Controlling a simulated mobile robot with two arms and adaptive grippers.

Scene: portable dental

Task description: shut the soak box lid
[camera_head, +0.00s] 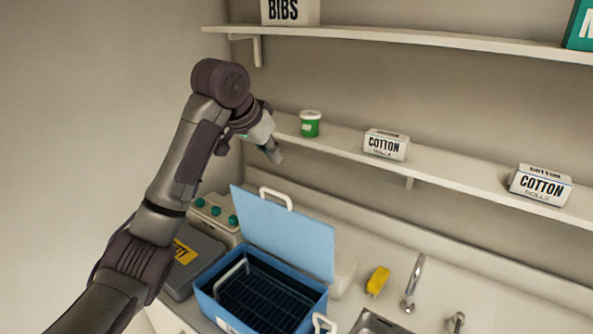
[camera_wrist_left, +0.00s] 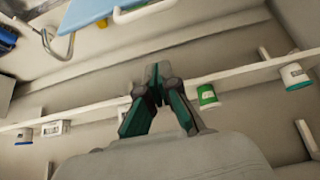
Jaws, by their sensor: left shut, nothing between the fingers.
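The soak box (camera_head: 232,323) is a blue box on the counter with a dark rack inside. Its light blue lid (camera_head: 285,232) stands open, raised at the back, with a white handle (camera_head: 276,197) on its top edge. In the left wrist view the lid (camera_wrist_left: 88,12) shows at the top, with its handle (camera_wrist_left: 145,10) beside it. My left gripper (camera_head: 275,153) is above and behind the lid, near the lower shelf, apart from the lid. Its fingers (camera_wrist_left: 154,75) are shut and empty. My right gripper is not in view.
A green tub (camera_head: 310,124) and cotton boxes (camera_head: 386,145) stand on the lower shelf (camera_head: 430,176) near my left gripper. A grey case (camera_head: 192,262) and a device with green knobs (camera_head: 214,215) are left of the box. A yellow item (camera_head: 377,281), tap (camera_head: 412,285) and sink (camera_head: 376,323) are right.

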